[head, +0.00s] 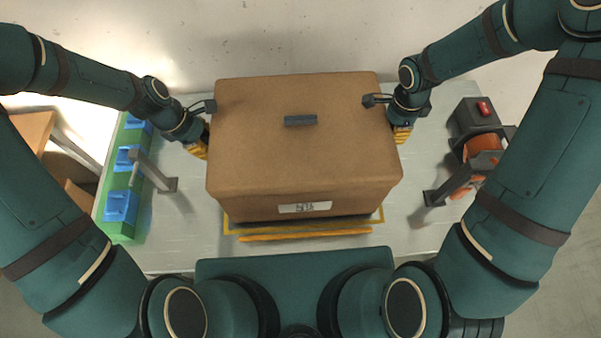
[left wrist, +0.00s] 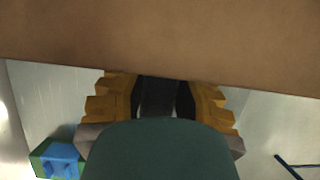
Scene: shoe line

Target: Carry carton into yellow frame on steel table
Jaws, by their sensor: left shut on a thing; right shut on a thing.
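The brown carton (head: 300,140) is held between my two grippers above the steel table (head: 405,225), with a white label on its near side and a dark strip on top. The yellow frame (head: 235,227) shows on the table under the carton's near edge; the rest is hidden. My left gripper (head: 200,140) is shut at the carton's left side. My right gripper (head: 402,132) is shut at its right side. In the left wrist view the carton (left wrist: 170,40) fills the top, above the yellow fingers of my left gripper (left wrist: 160,95). The exact contact is hidden.
A green tray with blue blocks (head: 112,225) lies at the table's left, beside a grey post (head: 160,180). An orange device (head: 482,150) and a dark box with a red switch (head: 475,113) stand at the right. A yellow-orange bar (head: 305,234) lies in front of the carton.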

